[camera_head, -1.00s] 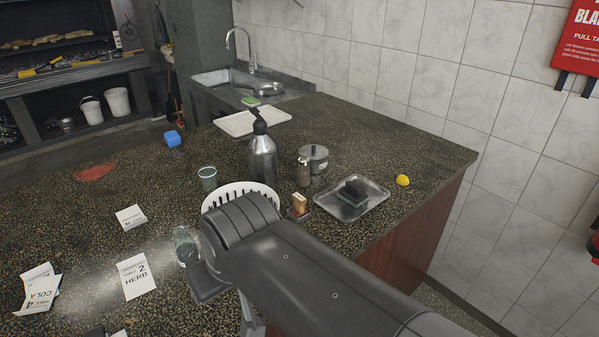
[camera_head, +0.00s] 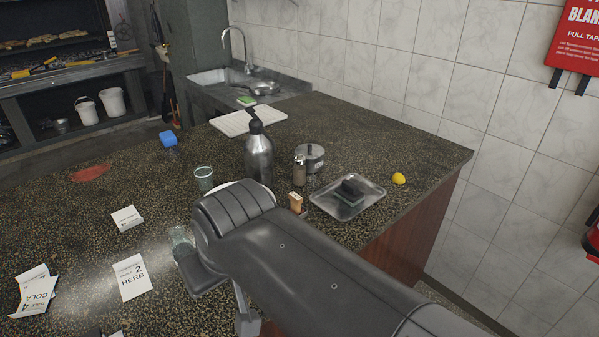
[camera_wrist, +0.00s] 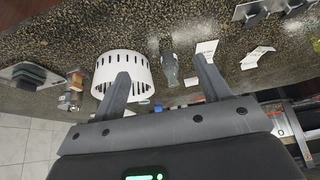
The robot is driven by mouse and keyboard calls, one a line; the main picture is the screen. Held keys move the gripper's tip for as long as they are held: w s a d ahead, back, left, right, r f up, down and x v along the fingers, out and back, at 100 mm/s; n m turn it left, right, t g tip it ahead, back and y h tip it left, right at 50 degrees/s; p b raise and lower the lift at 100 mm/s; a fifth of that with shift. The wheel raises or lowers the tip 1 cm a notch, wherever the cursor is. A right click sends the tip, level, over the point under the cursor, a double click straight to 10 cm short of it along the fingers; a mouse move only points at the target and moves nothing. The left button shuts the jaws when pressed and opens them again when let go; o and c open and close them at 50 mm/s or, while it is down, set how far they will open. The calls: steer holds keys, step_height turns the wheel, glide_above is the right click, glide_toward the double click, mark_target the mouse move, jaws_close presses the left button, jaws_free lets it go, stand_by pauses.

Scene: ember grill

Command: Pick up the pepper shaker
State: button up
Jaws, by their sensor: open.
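A small shaker with a silver top and brownish body (camera_head: 300,171), which looks like the pepper shaker, stands upright on the counter. It is between the steel pump bottle and the metal tray, in front of a small lidded pot. In the wrist view, a small metallic and brown item at the left (camera_wrist: 69,100) seems to be the same shaker, partly cut off by the gripper body. My gripper (camera_wrist: 160,68) is open and empty above the counter, with the shaker outside its fingers to the left.
A white slotted container (camera_wrist: 121,72) shows behind the left finger. A glass jar (camera_wrist: 169,66) shows between the fingers. Near the shaker stand the pump bottle (camera_head: 259,157), pot (camera_head: 312,158), wooden-looking block (camera_head: 296,202) and tray (camera_head: 370,203). Cards (camera_head: 131,277) lie left.

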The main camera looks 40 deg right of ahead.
steer(key=w+d+r, duration=0.6)
steer(key=w+r, duration=0.3)
steer(key=w, duration=0.1)
steer(key=m+g, duration=0.1)
glide_above(298, 166)
steer(key=s+d, duration=0.1)
steer(key=s, duration=0.1)
step_height(298, 166, down, 14)
steer(key=shift+f, duration=0.1)
steer(key=shift+h, duration=0.3)
steer(key=x, duration=1)
steer(key=shift+w+d+f, duration=0.1)
steer(key=shift+d+f, duration=0.05)
steer(key=shift+f, duration=0.25)
steer(key=shift+c, duration=0.4)
